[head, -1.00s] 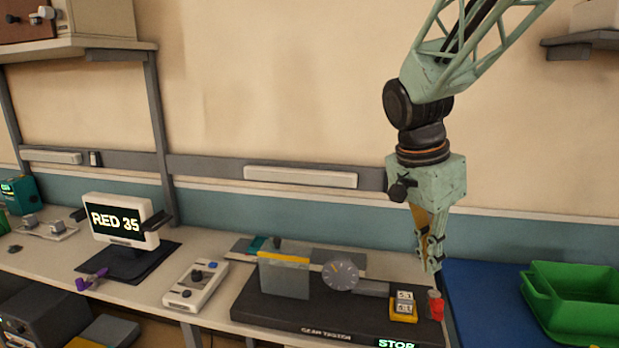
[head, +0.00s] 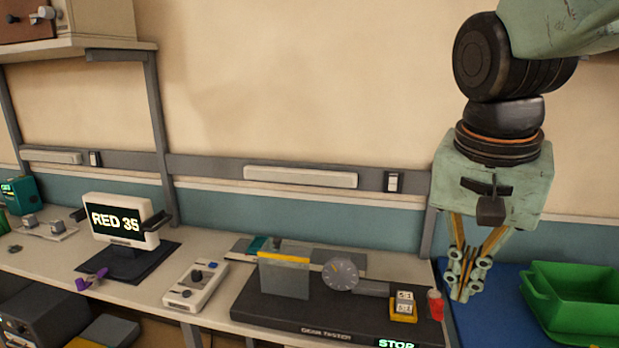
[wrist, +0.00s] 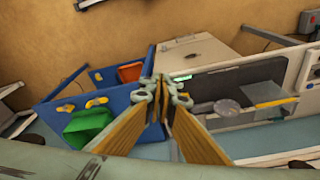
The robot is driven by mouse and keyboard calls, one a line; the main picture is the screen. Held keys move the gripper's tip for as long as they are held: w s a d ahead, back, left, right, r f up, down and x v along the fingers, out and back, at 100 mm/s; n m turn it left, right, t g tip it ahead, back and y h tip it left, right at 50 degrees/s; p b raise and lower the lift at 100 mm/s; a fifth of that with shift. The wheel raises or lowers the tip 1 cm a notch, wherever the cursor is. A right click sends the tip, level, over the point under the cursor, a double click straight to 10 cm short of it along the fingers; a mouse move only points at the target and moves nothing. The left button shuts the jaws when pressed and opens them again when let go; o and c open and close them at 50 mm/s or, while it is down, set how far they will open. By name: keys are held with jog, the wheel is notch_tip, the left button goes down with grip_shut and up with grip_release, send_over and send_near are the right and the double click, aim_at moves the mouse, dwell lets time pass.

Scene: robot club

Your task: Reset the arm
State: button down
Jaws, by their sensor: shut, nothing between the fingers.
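My gripper (head: 462,294) hangs from my arm at the right of the head view, fingers pointing down. The fingertips are together and nothing is between them. It is in front of the blue surface's left edge, right of the gear tester (head: 325,318). In the wrist view my gripper (wrist: 164,82) shows with its fingertips meeting near the middle, the blue surface to the left and the tester to the right.
A green bin (head: 570,290) stands on the blue surface (head: 495,318) at the right. A red button-like piece (head: 435,305) sits at the tester's right end.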

jog(key=s+a+n+t+y, duration=0.1)
jog(key=s+n, duration=0.6)
jog(key=s, duration=0.8)
jog(key=shift+a+r+t, duration=0.2)
jog(key=shift+a+t, duration=0.2)
jog(key=shift+a, duration=0.45)
